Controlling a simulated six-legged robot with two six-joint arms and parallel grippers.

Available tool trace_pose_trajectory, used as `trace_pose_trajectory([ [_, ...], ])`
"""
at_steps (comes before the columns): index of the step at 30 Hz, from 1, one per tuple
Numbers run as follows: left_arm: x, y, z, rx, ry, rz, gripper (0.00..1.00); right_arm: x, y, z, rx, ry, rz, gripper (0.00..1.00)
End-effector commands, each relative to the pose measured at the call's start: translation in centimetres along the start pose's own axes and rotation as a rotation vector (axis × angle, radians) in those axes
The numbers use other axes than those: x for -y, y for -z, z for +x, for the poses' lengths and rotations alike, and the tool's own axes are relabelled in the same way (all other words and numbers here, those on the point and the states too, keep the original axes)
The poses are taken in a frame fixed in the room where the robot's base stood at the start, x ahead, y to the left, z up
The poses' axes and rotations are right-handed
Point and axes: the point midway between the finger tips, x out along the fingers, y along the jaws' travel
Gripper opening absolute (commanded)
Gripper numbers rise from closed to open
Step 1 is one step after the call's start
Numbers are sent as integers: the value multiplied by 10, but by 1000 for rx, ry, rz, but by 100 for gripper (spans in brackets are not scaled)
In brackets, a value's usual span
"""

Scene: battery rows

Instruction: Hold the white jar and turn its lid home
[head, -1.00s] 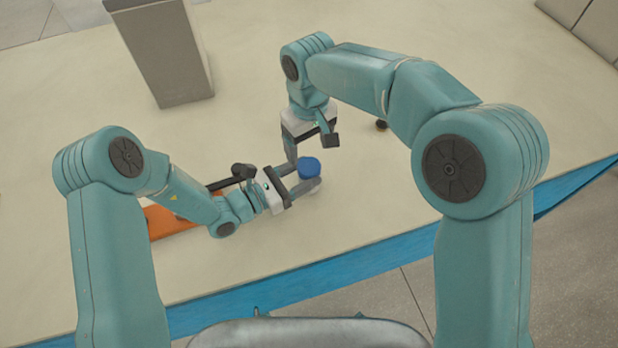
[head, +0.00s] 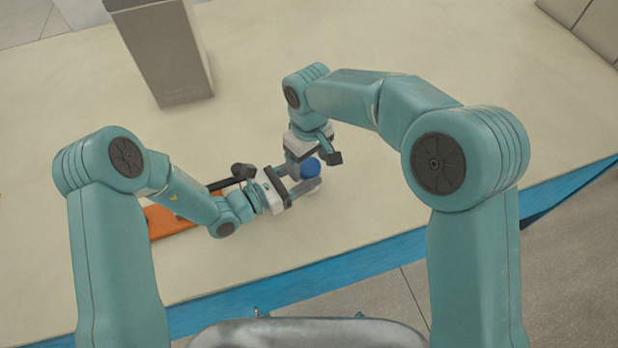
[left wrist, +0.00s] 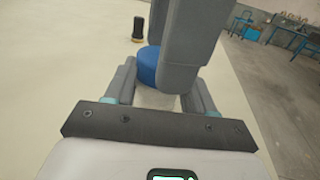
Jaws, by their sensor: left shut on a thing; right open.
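The white jar (left wrist: 155,98) stands between the fingers of my left gripper (head: 303,183), which is shut on it. In the head view the jar is almost wholly hidden by the fingers. The blue lid (head: 310,168) sits at the jar's top; it also shows in the left wrist view (left wrist: 148,66), its right part hidden by a grey finger of my right gripper. My right gripper (head: 304,160) is open and comes down from above, its fingers around or beside the lid. I cannot tell whether they touch it, nor whether the lid is fully seated.
An orange tray (head: 162,224) lies left of my left gripper, partly behind that arm. A tall grey block (head: 165,55) stands at the back left. A small dark cylinder (left wrist: 138,30) stands beyond the jar. The blue table edge (head: 370,260) runs along the front. The table's right side is clear.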

Motion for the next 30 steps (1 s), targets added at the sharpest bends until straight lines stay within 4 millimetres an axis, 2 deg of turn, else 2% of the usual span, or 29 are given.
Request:
trace_pose_trajectory([
  [4, 0, 0, 0, 0, 0, 0, 0, 0, 0, 10, 0, 0, 0, 78],
  [13, 0, 0, 0, 0, 0, 0, 0, 0, 0, 11, 0, 0, 0, 78],
  [18, 0, 0, 0, 0, 0, 0, 0, 0, 0, 11, 0, 0, 0, 22],
  [22, 0, 0, 0, 0, 0, 0, 0, 0, 0, 11, 0, 0, 21, 20],
  [27, 0, 0, 0, -1, -2, 0, 0, 0, 0, 11, 0, 1, 229, 21],
  [30, -1, 0, 0, -1, -2, 0, 0, 0, 0, 11, 0, 1, 296, 21],
])
